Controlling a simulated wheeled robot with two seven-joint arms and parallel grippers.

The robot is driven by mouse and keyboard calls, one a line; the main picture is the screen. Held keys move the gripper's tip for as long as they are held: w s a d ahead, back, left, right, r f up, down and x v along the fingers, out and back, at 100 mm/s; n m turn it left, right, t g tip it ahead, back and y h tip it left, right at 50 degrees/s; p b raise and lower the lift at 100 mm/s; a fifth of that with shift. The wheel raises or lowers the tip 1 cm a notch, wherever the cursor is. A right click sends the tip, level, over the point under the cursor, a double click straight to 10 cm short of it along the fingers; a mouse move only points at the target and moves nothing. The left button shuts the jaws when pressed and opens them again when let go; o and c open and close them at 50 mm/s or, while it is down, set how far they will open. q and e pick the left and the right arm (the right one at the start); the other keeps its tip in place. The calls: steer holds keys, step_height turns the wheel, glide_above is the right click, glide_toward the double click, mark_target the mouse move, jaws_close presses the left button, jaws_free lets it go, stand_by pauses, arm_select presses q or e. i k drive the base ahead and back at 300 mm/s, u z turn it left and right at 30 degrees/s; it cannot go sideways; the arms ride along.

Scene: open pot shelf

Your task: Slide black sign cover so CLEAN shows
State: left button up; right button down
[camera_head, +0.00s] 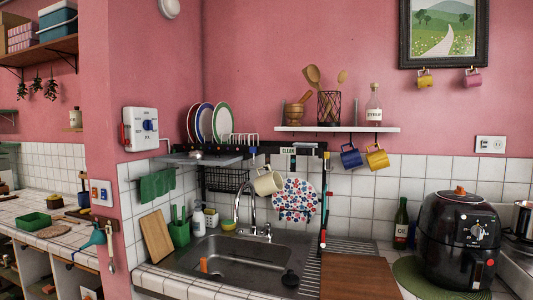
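A small pale sign (288,151) reading CLEAN hangs on the black rail (268,149) on the wall above the sink. The word CLEAN is readable. Dark surfaces lie on both sides of the sign, but the black cover is too small to tell apart from the black rail. Neither of my grippers is in view, and nothing of mine touches the sign.
Below the rail hang a cream mug (268,182) and a patterned round item (296,201). The sink (235,262) with its tap (252,210) lies below. A white shelf (337,129) is above right. An air fryer (458,240) stands at right.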

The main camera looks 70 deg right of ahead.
mark_target(308, 152)
steer(key=i, duration=1.35)
steer(key=z, duration=2.05)
